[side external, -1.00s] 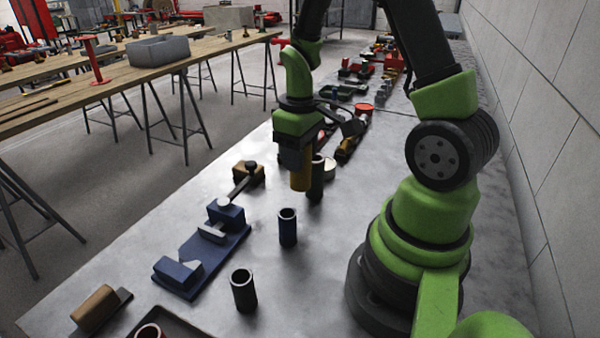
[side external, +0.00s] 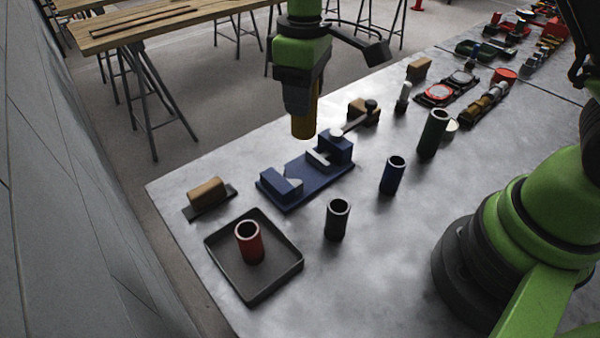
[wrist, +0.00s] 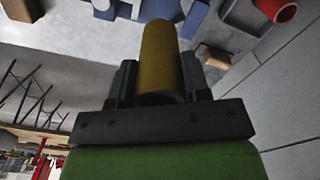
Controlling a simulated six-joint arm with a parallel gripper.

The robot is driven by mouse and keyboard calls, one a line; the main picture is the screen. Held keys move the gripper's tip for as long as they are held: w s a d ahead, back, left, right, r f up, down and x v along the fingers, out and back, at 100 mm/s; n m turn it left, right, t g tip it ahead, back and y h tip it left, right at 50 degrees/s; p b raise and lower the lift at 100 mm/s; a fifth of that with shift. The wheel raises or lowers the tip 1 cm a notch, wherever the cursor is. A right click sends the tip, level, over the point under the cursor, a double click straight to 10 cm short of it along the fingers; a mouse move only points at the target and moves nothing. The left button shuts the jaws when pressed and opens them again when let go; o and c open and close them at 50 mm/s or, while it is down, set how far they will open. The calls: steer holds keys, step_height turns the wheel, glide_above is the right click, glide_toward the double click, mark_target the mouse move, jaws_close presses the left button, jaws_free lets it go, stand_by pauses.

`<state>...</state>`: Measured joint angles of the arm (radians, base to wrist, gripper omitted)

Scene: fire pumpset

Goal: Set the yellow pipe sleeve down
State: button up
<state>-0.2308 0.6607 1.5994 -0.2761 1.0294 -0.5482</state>
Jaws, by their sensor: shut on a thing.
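The yellow pipe sleeve (side external: 304,122) hangs upright below my gripper (side external: 303,105), which is shut on its upper part. In the side view the sleeve appears in front of the far table edge, above and beyond the blue vise-like fixture (side external: 318,181). In the wrist view the sleeve (wrist: 161,60) stands out between the two dark fingers (wrist: 160,90). Its free end touches nothing that I can see. The exact height above the table cannot be told.
A black tray (side external: 281,282) holds a red sleeve (side external: 250,242). A black sleeve (side external: 337,220), a blue sleeve (side external: 392,175) and a dark green sleeve (side external: 433,133) stand upright on the grey table. A wooden-handled block (side external: 207,193) lies near the tray. Bare table lies around the front sleeves.

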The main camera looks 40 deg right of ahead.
mark_target(299, 123)
steer(key=f, duration=0.3)
steer(key=a+f, duration=0.1)
steer(key=f, duration=0.1)
steer(key=shift+f, duration=2.45)
steer(key=shift+f, duration=0.1)
steer(key=o, duration=1.2)
steer(key=shift+o, duration=0.2)
